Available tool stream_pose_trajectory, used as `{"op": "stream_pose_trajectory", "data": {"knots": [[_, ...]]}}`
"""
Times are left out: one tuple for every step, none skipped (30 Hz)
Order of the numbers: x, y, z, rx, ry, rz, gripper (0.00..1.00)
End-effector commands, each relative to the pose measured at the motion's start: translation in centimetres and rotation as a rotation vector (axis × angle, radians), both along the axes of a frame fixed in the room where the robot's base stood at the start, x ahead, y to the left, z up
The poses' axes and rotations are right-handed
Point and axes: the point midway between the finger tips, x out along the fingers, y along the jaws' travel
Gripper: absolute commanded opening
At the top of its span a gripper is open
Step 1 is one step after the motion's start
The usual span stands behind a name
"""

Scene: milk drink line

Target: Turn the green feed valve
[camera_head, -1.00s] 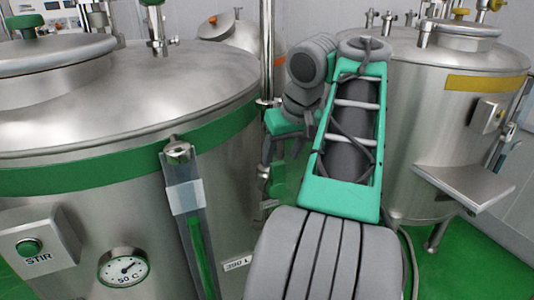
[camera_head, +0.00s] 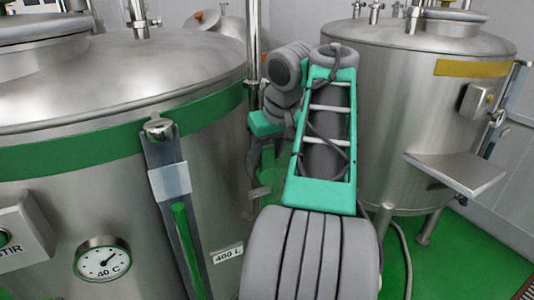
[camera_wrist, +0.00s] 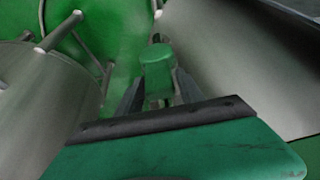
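The green feed valve's handle (camera_wrist: 157,72) shows in the wrist view as a green block on a short grey stem. My gripper (camera_wrist: 157,88) has one dark finger on each side of it. The fingers are spread apart, but I cannot tell whether they touch the handle. In the head view my gripper (camera_head: 255,165) is beside the large left tank, low at its right side. The green valve (camera_head: 267,167) is partly hidden there by my arm and fingers.
The left steel tank (camera_head: 120,70) has a green band, a dial (camera_head: 103,260) and a sight tube (camera_head: 180,215). A right tank (camera_head: 385,110) has a yellow band and a side shelf (camera_head: 455,174). Green floor (camera_head: 465,250) shows between and in front of them.

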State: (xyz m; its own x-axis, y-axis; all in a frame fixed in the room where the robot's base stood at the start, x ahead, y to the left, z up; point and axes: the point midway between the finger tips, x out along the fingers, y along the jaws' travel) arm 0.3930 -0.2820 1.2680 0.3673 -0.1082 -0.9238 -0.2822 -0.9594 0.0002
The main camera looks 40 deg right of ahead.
Motion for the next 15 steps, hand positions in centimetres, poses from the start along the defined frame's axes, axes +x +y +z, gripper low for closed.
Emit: {"op": "stream_pose_trajectory", "data": {"knots": [[0.00,0.00,-0.01,0.000,0.000,0.000,0.39],[-0.01,0.00,-0.01,0.000,0.000,0.000,0.37],[-0.01,0.00,-0.01,0.000,0.000,0.000,0.33],[-0.01,0.00,-0.01,0.000,0.000,0.000,0.31],[-0.01,0.00,-0.01,0.000,0.000,0.000,0.29],[0.00,0.01,-0.01,0.000,0.000,0.000,0.25],[0.00,0.01,-0.01,0.000,0.000,0.000,0.23],[0.00,0.01,-0.01,0.000,0.000,0.000,0.20],[0.00,0.01,-0.01,0.000,0.000,0.000,0.17],[0.00,0.01,-0.01,0.000,0.000,0.000,0.15],[0.00,0.01,-0.01,0.000,0.000,0.000,0.12],[0.00,0.01,-0.01,0.000,0.000,0.000,0.09],[0.00,0.01,-0.02,0.000,0.000,0.000,0.06],[0.00,0.01,-0.02,0.000,0.000,0.000,0.04],[-0.01,0.01,-0.03,0.001,0.000,0.000,0.01]]}}
